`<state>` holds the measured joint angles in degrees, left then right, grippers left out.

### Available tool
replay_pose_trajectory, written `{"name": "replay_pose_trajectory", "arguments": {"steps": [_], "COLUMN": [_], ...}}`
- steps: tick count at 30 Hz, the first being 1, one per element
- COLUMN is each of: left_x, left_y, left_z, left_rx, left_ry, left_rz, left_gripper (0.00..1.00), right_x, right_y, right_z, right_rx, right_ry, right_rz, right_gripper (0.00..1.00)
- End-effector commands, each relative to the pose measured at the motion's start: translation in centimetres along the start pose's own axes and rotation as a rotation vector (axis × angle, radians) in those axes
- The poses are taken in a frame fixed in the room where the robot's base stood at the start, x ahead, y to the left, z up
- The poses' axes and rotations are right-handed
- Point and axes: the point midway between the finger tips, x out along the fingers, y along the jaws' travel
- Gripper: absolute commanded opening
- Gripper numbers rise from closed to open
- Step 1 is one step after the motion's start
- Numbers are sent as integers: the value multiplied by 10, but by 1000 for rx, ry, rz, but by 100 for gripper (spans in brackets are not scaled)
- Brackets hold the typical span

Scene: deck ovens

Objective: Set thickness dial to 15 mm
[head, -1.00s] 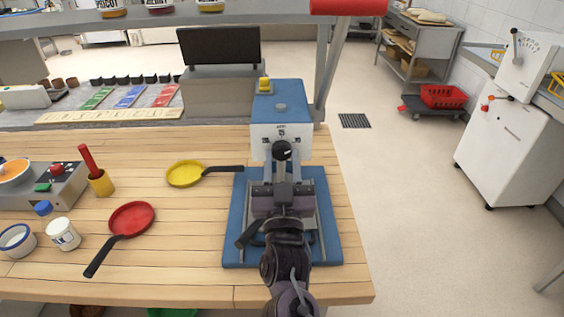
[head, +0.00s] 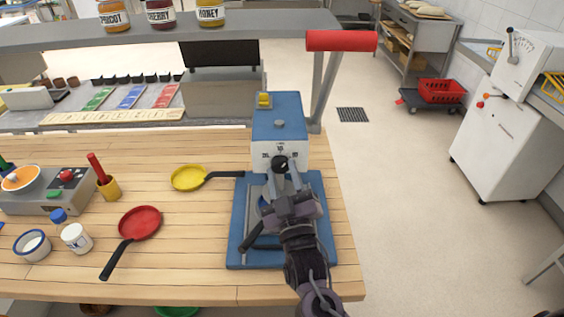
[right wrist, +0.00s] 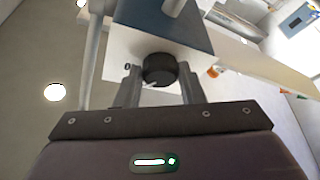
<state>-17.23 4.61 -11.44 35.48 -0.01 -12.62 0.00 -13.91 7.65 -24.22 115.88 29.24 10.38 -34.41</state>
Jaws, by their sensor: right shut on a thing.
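A black thickness dial (head: 280,163) is on the white front face (head: 267,152) of a blue machine (head: 277,115) on the wooden table. Small scale marks surround the dial, too small to read surely. My right gripper (head: 283,178) reaches up to it from below, with its fingers on either side of the dial. In the right wrist view the dial (right wrist: 159,69) sits between the two fingertips, with a white pointer mark at its lower edge. The gripper is shut on the dial. My left gripper is not in view.
A yellow pan (head: 188,178) and a red pan (head: 140,222) lie to the left. A red bar (head: 341,40) is above, behind the machine.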

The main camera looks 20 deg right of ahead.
Motion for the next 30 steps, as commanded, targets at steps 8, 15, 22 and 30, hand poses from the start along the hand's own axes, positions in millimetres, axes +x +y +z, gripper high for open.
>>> {"name": "replay_pose_trajectory", "arguments": {"steps": [8, 15, 22, 30], "left_x": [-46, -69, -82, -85], "left_y": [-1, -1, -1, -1], "left_z": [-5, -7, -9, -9], "left_rx": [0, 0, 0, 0], "left_ry": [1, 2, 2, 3], "left_rz": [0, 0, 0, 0], "left_gripper": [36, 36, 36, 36], "right_x": [2, 2, 1, 1], "right_y": [6, 6, 6, 5], "right_z": [-6, -4, -3, -2], "right_rx": [-233, -387, -475, -511], "right_ry": [1, 0, 0, 1], "right_rz": [-99, -162, -198, -212], "right_gripper": [13, 13, 13, 13]}}
